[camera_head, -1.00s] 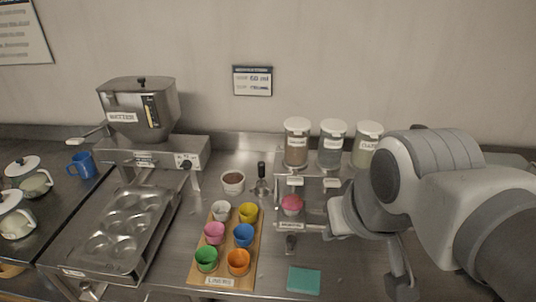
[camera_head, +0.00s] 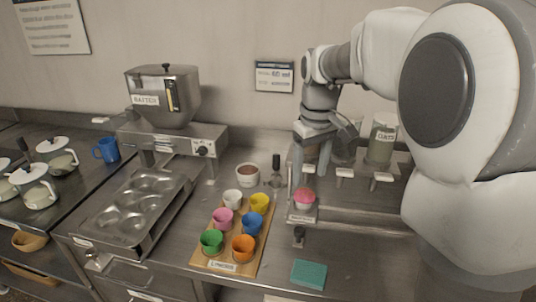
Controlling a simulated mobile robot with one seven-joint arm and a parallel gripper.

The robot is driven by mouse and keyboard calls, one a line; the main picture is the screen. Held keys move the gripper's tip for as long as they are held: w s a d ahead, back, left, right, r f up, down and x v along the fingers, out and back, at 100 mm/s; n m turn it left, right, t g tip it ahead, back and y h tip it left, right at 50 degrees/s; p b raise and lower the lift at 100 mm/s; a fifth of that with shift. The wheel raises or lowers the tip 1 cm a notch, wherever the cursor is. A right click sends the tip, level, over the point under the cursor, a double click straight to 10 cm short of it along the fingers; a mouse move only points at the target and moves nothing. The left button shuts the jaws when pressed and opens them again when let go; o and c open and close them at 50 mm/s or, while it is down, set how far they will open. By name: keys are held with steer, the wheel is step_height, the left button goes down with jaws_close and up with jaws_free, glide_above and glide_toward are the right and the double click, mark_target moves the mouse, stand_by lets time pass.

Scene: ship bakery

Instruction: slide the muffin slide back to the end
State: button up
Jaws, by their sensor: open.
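The muffin slide (camera_head: 302,217) is a small metal carriage with a label on its front, at the near end of a rail under the topping jars. A pink muffin cup (camera_head: 304,197) sits on it. A dark knob-like part (camera_head: 299,236) shows just in front of and below it. My gripper (camera_head: 311,172) points down with its two fingers apart and nothing seen between them. It is above and behind the muffin in the picture, near the leftmost dispenser. I cannot tell whether a finger touches anything. My arm hides some of the jars and part of the rail.
An oats jar (camera_head: 382,143) stands right of my gripper, above white dispenser levers (camera_head: 344,172). A liner board (camera_head: 225,267) with several coloured cups lies left of the slide. A brown-filled bowl (camera_head: 247,175) stands behind it. A teal sponge (camera_head: 309,274) lies in front. The muffin tin (camera_head: 133,208) is further left.

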steer(key=n, duration=0.1)
glide_toward(300, 229)
steer(key=shift+g, duration=0.4)
steer(key=f, duration=0.3)
steer(key=f+b, duration=0.1)
steer(key=f, duration=0.2)
steer(key=f+b, duration=0.1)
steer(key=f, duration=0.2)
steer(key=shift+w+f, duration=0.3)
steer(key=shift+w, duration=0.05)
jaws_close()
steer(key=shift+r, duration=0.1)
stand_by(0.5)
